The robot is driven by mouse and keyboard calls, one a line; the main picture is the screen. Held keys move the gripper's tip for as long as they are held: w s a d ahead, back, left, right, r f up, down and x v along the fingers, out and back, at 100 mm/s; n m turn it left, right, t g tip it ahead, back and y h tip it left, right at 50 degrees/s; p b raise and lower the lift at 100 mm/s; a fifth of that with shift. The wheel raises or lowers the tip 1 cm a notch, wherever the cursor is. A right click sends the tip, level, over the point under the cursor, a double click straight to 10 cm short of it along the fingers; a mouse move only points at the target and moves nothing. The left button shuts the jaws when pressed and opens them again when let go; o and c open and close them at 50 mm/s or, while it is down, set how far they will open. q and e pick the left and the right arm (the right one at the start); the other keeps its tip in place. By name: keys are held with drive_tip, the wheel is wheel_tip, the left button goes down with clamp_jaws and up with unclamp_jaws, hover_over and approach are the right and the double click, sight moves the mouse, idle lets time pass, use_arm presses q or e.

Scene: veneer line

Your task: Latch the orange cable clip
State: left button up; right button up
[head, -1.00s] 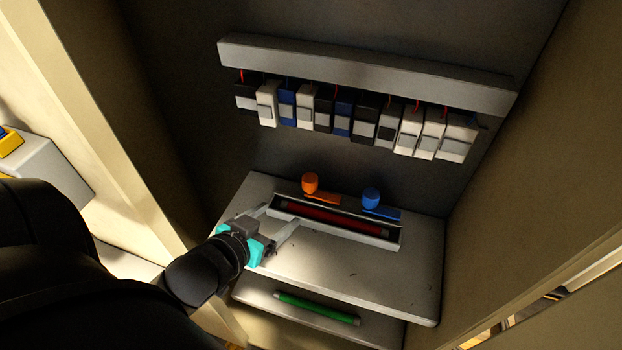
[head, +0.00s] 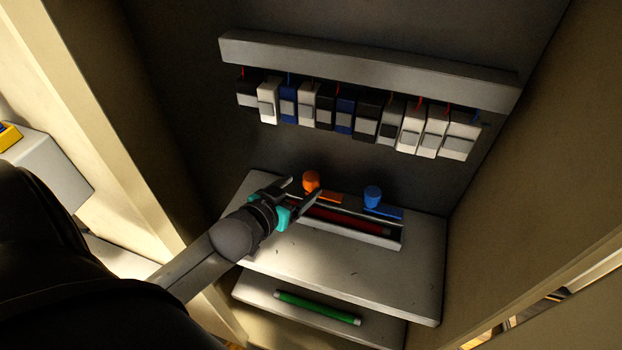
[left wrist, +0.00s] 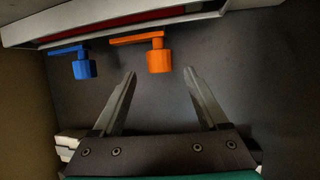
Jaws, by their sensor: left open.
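The orange cable clip (head: 311,182) sits at the back edge of a grey trough (head: 397,243) on the shelf, with a round knob and a flat arm. It also shows in the left wrist view (left wrist: 158,61), between and just beyond the fingertips. My left gripper (head: 305,190) is open with its fingers on either side of the clip's direction, and nothing is between them. In the left wrist view the open fingers (left wrist: 160,72) point at the orange knob, apart from it. My right gripper is not in view.
A blue clip (head: 373,197) stands right of the orange one. A red cable (head: 340,220) lies in the trough. A green rod (head: 317,308) lies on the lower shelf. A row of breaker blocks (head: 364,117) hangs above. Cabinet walls (head: 540,170) bound the right side. The shelf front is clear.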

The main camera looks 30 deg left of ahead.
sight(307, 183)
use_arm(q)
drive_tip(key=shift+b+x, duration=0.35)
drive_tip(key=shift+x, duration=2.6)
clamp_jaws()
